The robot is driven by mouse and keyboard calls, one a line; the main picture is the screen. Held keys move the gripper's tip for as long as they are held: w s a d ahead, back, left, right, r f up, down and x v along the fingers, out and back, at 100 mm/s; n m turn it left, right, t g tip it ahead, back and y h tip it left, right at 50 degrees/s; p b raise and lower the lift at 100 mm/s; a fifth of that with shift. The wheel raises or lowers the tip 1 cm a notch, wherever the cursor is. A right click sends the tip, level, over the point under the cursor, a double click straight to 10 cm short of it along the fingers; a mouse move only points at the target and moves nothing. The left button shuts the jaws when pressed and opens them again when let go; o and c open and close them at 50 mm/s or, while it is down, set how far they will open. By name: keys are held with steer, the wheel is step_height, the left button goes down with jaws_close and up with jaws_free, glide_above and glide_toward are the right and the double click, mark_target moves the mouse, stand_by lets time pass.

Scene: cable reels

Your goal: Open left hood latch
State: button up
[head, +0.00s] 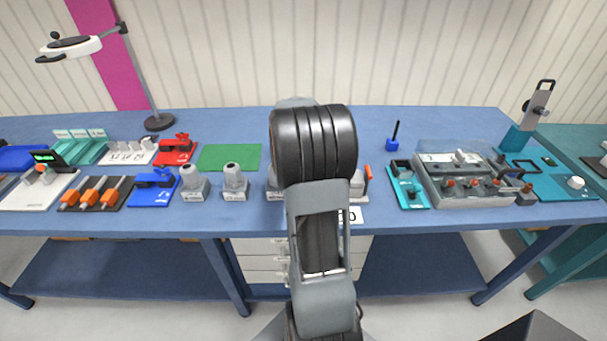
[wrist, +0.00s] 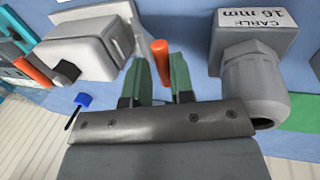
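A grey connector hood (wrist: 95,45) with two orange latch levers shows in the wrist view, which is upside down. One orange lever (wrist: 161,58) stands beside the hood on the gland side. The other orange lever (wrist: 36,68) is on the hood's far side. My gripper (wrist: 163,75) is open, its two green fingers apart; the nearer lever shows in the gap between them. I cannot tell whether either finger touches it. In the head view my arm hides the gripper and most of the hood (head: 356,187); one orange lever (head: 368,172) shows at its right.
A grey cable gland (wrist: 255,70) with a "CABLE 16 mm" label stands close beside the gripper. Several glands, including one (head: 235,182), line the blue bench (head: 385,130). A teal fixture (head: 408,187) stands right of the hood; a green mat (head: 229,157) lies to the left.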

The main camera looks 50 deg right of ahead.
steer(key=o, duration=0.3)
steer(key=v, duration=1.3)
steer(key=shift+a+r, duration=0.15)
steer(key=shift+r, duration=0.25)
steer(key=s+a+f+n+t, duration=0.2)
steer(key=s+a+n, duration=0.1)
steer(key=a, duration=0.5)
steer(key=s+a+f+n+t+y, duration=0.1)
steer(key=s+a+f+n+t, duration=0.1)
steer(key=a, duration=0.7)
steer(key=s+a+f+n+t+y, duration=0.1)
steer(key=s+a+f+n+t, duration=0.1)
steer(key=s+a, duration=0.3)
steer(key=shift+a+n, duration=0.9)
steer(key=shift+a, duration=0.95)
